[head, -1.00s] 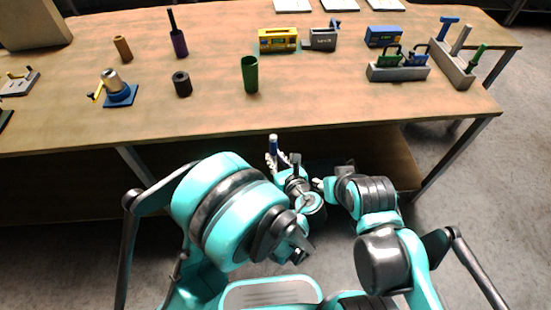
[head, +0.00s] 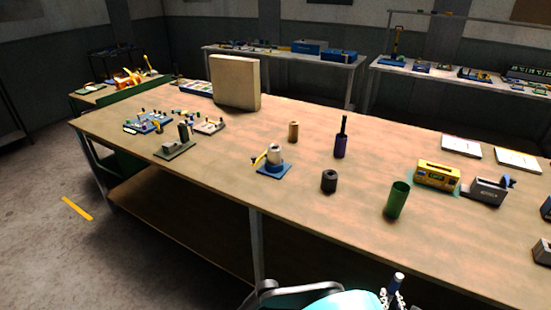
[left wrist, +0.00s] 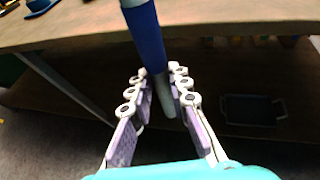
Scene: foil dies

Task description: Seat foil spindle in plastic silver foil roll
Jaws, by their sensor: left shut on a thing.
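My left gripper (left wrist: 158,84) is shut on a spindle (left wrist: 148,38) with a blue middle and pale grey ends, held between its fingers in the left wrist view. In the head view the spindle's grey top (head: 399,278) shows upright at the bottom edge, in front of the table, with part of the left gripper (head: 391,297). A silver roll (head: 274,154), probably the plastic silver foil roll, stands on a blue base with a yellow lever on the table, well apart from the spindle. My right gripper is out of view.
On the table (head: 330,230) stand a green open cylinder (head: 397,200), a black hollow roll (head: 329,181), a brown cylinder (head: 293,131) and a purple cylinder with a dark rod (head: 341,141). A yellow box (head: 438,174) is at right. The table's front edge lies near my left gripper.

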